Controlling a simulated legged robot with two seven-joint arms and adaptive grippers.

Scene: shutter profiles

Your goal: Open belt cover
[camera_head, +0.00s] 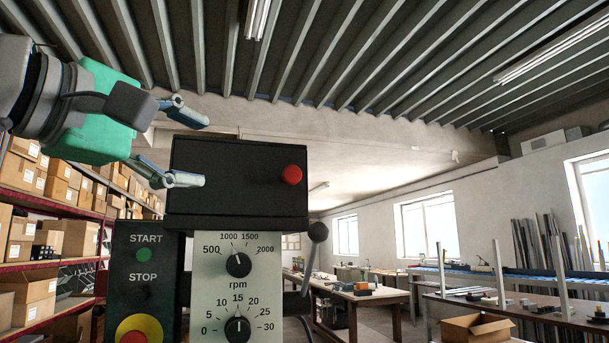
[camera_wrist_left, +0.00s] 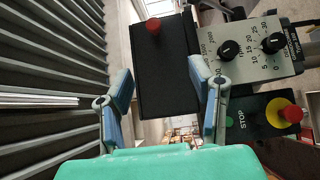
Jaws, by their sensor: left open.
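The belt cover (camera_head: 235,187) is a dark box-shaped lid with a red knob (camera_head: 291,174) at its right side. It sits on top of the machine's control head and looks closed. My left gripper (camera_head: 207,152) is open at the cover's upper left, its fingers pointing right. In the left wrist view the cover (camera_wrist_left: 165,75) lies ahead, partly between the open fingers of the gripper (camera_wrist_left: 160,95), and its red knob (camera_wrist_left: 153,26) is at the far end. I cannot tell whether a finger touches the cover. My right gripper is not in view.
Below the cover are a panel with rpm dials (camera_head: 238,265) and a START/STOP box (camera_head: 143,270) with a red and yellow emergency button. A black ball-ended lever (camera_head: 318,232) stands at the right. Shelves with boxes are behind left; workbenches (camera_head: 355,295) stand behind right.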

